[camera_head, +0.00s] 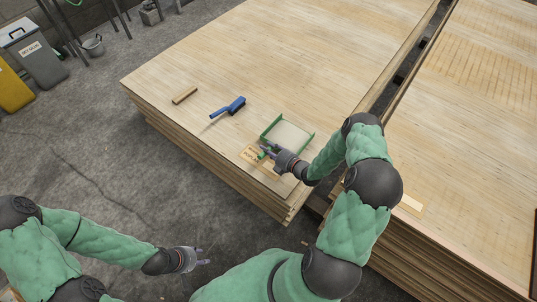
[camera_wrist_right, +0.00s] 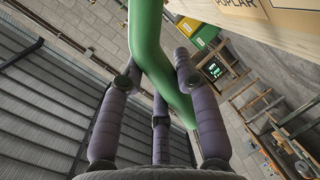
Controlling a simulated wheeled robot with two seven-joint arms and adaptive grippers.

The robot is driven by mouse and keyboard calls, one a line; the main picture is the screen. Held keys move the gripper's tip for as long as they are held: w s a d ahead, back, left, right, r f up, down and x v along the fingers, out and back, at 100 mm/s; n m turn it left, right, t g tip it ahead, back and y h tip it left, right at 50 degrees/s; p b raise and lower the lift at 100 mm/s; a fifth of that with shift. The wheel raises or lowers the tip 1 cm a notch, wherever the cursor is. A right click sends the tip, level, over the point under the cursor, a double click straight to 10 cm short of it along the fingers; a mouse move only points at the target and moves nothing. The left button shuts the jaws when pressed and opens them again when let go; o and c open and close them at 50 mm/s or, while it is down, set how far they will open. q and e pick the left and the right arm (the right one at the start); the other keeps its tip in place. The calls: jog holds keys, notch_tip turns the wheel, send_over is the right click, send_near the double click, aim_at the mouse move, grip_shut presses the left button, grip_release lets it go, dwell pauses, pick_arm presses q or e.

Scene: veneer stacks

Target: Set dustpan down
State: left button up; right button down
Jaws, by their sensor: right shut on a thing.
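A blue brush (camera_head: 228,107) with dark bristles lies on the stack to the left of the dustpan. My left gripper (camera_head: 203,257) is open and empty, over the floor in front of the stack.
A small wooden strip (camera_head: 185,95) lies left of the brush. A label (camera_head: 250,153) is near the stack's front edge. A second veneer stack (camera_head: 470,130) stands to the right across a narrow gap. The far part of the left stack is clear. Bins (camera_head: 35,55) stand at the far left.

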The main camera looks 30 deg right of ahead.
notch_tip(320, 180, down, 3)
jog(key=shift+r+b, duration=0.1)
jog(key=shift+b, duration=0.5)
jog(key=shift+r, duration=0.1)
jog(key=c, duration=1.3)
grip_release()
jog(key=shift+f, duration=0.2)
jog(key=shift+c, duration=0.2)
jog(key=o, duration=0.4)
jog(key=shift+r, duration=0.1)
